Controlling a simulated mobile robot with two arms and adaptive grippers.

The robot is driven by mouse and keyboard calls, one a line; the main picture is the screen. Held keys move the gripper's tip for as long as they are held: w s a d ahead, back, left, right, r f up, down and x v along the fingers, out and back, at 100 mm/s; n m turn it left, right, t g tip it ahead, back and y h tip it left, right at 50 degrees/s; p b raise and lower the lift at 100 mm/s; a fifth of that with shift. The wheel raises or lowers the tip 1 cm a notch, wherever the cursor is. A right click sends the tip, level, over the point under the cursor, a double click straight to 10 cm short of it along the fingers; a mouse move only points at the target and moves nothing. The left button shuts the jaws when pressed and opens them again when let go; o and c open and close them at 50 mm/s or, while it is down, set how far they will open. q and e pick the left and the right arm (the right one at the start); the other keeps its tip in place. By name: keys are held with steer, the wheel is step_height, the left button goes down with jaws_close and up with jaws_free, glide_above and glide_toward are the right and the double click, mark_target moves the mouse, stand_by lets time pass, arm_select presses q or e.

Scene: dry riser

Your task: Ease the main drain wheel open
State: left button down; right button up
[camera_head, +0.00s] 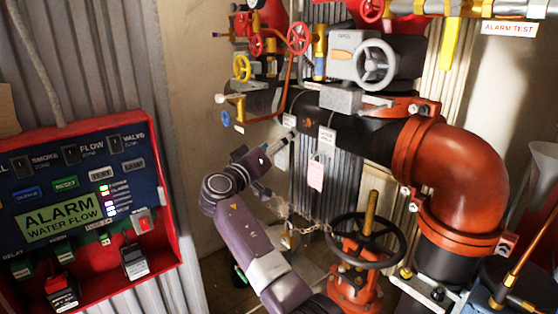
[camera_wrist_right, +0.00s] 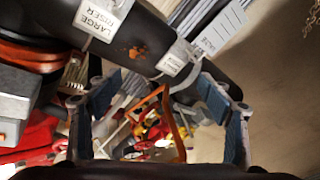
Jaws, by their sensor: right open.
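Several handwheels are in the head view, and I cannot read which one is the main drain wheel. A large black handwheel (camera_head: 368,240) sits on a red valve at the bottom. A grey handwheel (camera_head: 375,66) is at the upper middle, with small red (camera_head: 298,38), yellow (camera_head: 242,67) and blue (camera_head: 226,119) wheels to its left. My right gripper (camera_head: 284,143) is in front of the black pipe, left of and above the black wheel. In the wrist view the right gripper (camera_wrist_right: 160,112) is open, with nothing held. My left gripper is not in view.
A black pipe (camera_head: 370,136) with hanging tags runs into a thick orange elbow (camera_head: 462,180) at right. A chain (camera_head: 290,208) hangs near my arm. A red alarm panel (camera_head: 165,200) stands at left. An orange frame (camera_wrist_right: 178,125) shows beyond the fingers.

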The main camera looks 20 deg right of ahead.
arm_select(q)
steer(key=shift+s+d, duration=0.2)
arm_select(e)
steer(key=shift+n+y, duration=0.6)
steer(key=shift+w+d+f, duration=0.1)
steer(key=shift+f, duration=1.3)
steer(key=shift+w+d+f, duration=0.1)
steer(key=shift+f, duration=1.25)
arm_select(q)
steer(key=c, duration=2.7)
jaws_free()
